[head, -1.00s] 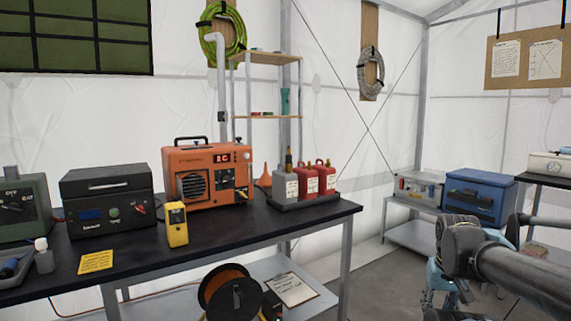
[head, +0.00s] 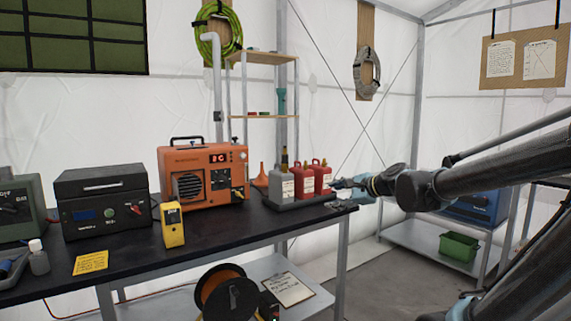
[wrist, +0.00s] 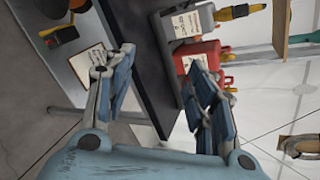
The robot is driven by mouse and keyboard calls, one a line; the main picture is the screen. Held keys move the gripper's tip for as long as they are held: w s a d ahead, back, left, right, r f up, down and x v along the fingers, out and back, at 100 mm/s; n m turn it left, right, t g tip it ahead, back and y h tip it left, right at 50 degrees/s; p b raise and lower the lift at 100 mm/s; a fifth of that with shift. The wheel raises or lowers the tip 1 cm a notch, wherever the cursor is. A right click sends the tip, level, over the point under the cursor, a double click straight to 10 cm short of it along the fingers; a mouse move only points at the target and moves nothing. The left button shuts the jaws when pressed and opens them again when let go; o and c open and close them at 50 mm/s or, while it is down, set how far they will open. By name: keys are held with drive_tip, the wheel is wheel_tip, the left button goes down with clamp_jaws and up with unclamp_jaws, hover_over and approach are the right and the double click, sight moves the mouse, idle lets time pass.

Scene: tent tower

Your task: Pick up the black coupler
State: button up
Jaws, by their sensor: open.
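I cannot pick out the black coupler with certainty. A small black block (head: 269,305) stands by the orange cable reel (head: 222,290) on the low shelf under the bench, and I cannot tell whether it is the coupler. My gripper (head: 340,184) is at the right end of the black bench, beside the red bottles (head: 316,178). In the wrist view my gripper (wrist: 161,63) has its two blue fingers spread wide, with nothing between them but the bench edge behind. The right finger partly covers the red bottles there.
The black bench (head: 135,252) holds an orange generator (head: 203,175), a black box (head: 104,203), a yellow meter (head: 172,225) and a grey tray (head: 295,203). A clipboard (head: 289,288) lies on the low shelf. A green bin (head: 459,247) stands at right. Floor between is clear.

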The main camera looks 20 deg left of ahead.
sight(287, 161)
drive_tip(key=w+a+r+m+t, duration=0.1)
drive_tip(key=w+a+r+m, duration=0.1)
drive_tip(key=w+a+m, duration=0.2)
drive_tip(key=w+a+r+m+t+y, duration=0.1)
drive_tip(key=w+a+r+m, duration=0.2)
drive_tip(key=w+a, duration=0.4)
drive_tip(key=w+a+r+m+t+y, duration=0.1)
drive_tip(key=w+a+r+m, duration=0.1)
drive_tip(key=w+a+m, duration=0.3)
drive_tip(key=shift+w+a+r, duration=0.15)
drive_tip(key=shift+a+r, duration=0.05)
drive_tip(key=shift+a, duration=0.85)
drive_tip(key=shift+w+a+r, duration=0.1)
drive_tip(key=shift+a+r, duration=0.1)
drive_tip(key=shift+a, duration=0.8)
drive_tip(key=shift+x, duration=2.6)
drive_tip(key=c, duration=1.1)
